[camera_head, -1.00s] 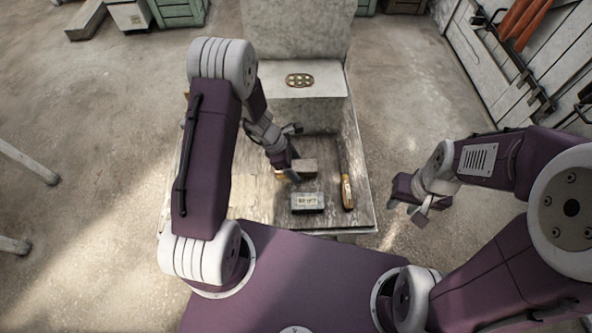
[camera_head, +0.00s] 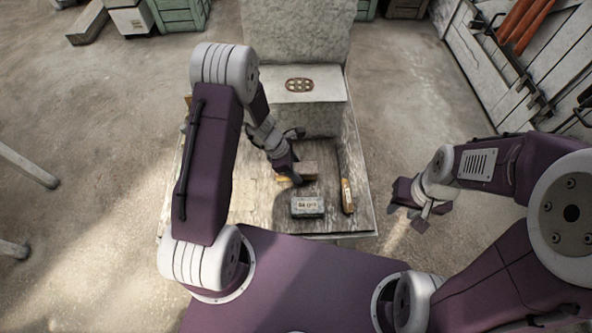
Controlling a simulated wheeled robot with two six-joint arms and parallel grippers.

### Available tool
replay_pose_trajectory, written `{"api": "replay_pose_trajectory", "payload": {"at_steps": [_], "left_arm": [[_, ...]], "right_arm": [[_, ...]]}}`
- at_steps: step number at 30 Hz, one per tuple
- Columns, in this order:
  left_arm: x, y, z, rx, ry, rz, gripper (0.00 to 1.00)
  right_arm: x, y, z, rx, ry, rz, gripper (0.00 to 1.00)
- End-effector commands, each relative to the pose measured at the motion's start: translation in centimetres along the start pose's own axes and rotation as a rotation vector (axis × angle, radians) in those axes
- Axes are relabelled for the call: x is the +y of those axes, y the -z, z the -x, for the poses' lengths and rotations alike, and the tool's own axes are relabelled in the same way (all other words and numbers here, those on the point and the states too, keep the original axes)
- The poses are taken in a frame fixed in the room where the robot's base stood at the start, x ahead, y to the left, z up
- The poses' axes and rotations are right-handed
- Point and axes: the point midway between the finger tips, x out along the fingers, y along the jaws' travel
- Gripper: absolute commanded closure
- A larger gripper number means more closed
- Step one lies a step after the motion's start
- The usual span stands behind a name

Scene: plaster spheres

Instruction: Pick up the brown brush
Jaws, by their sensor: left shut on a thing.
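My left gripper (camera_head: 294,177) is low over the work board in the middle of the head view. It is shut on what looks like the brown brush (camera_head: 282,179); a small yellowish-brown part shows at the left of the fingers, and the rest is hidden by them. A grey-brown block (camera_head: 309,168) sits directly right of the fingers; I cannot tell whether it touches them or belongs to the held thing. My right gripper (camera_head: 408,205) is off the board's right side, away from the objects; its fingertips are too small to read.
A small labelled grey-green box (camera_head: 307,206) lies at the board's front. A tool with an orange-yellow handle (camera_head: 347,196) lies right of it. A pale stone block (camera_head: 310,118) with a round-holed tray (camera_head: 299,85) on top stands behind. The board's left part (camera_head: 240,190) is largely clear.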

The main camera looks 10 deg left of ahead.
Motion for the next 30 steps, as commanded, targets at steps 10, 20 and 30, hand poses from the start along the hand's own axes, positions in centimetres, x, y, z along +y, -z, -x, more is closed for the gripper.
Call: {"api": "replay_pose_trajectory", "payload": {"at_steps": [10,20,30], "left_arm": [[-2.4,-6.0,3.9,-0.002,0.001,-0.009,1.00],[-5.6,-12.3,5.2,-0.001,0.000,-0.004,1.00],[-6.0,-13.0,5.2,-0.001,-0.001,0.000,1.00]], "right_arm": [[0.0,0.2,2.2,0.000,0.000,0.000,0.64],[-0.1,0.4,3.8,0.000,0.000,0.000,0.64],[-0.1,0.4,3.9,0.000,0.000,0.000,0.64]]}}
